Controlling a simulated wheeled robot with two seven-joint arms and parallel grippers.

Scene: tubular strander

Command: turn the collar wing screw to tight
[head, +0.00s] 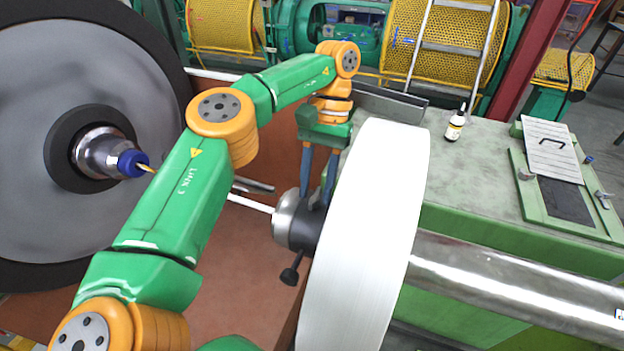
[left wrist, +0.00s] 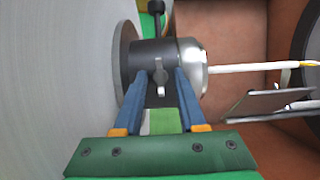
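The dark collar with a silver rounded end (head: 296,222) sits on the shaft against the white reel (head: 368,235). In the left wrist view, a small silver wing screw (left wrist: 160,77) stands on the collar (left wrist: 150,53). My left gripper (head: 315,203) reaches down to the collar from above. Its two blue fingers (left wrist: 160,80) stand apart on either side of the wing screw, with gaps visible. A black-handled screw (head: 291,272) sticks out from the collar's lower side; it also shows in the left wrist view (left wrist: 156,10). My right gripper is not in view.
A large grey disc (head: 40,120) with a blue-tipped spindle (head: 128,162) stands at the left. A thick metal shaft (head: 510,285) runs right from the reel. A green cabinet (head: 480,180) carries a small bottle (head: 455,125) and a clipboard (head: 550,150).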

